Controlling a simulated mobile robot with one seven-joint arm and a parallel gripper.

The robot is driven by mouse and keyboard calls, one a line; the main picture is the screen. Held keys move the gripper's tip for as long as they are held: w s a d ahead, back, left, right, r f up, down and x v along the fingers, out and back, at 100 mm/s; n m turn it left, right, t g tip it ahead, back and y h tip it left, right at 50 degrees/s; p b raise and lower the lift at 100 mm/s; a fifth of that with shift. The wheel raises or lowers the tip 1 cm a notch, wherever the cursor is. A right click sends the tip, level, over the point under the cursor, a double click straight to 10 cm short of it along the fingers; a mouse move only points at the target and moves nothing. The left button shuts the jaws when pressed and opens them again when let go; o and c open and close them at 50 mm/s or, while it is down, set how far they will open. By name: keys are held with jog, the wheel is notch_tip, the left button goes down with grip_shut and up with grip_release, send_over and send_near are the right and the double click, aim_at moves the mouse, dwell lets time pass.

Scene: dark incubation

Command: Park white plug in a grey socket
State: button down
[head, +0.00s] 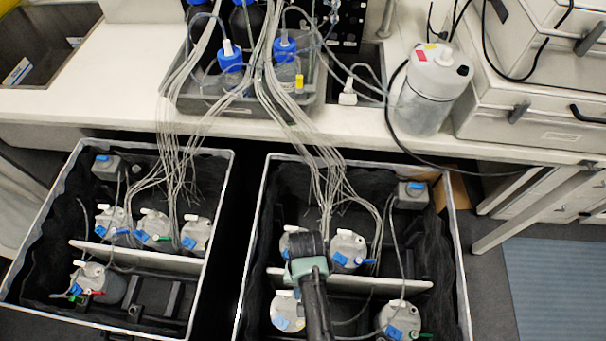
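A small white block with a cable, which looks like the white plug (347,98), sits in the dark recess at the back of the bench, right of the grey bottle tray. Small white fittings also show on the vessel lids, so I cannot be sure which piece is the plug. A grey box with a blue part (108,167), possibly a socket, is in the left crate's back left corner. A similar grey box (412,194) is in the right crate's back right corner. My gripper (306,246) is over the right crate, among the vessels; its fingers are too dark to read.
Lidded vessels (348,248) stand in the right crate (452,230) and the left crate (222,200), each with a pale divider. Bundles of thin tubes hang from the bench into both. A white canister (430,95) stands near the bench edge.

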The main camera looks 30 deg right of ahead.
notch_tip(320, 180, up, 12)
jog(key=p, duration=1.1)
jog(key=shift+f, duration=0.1)
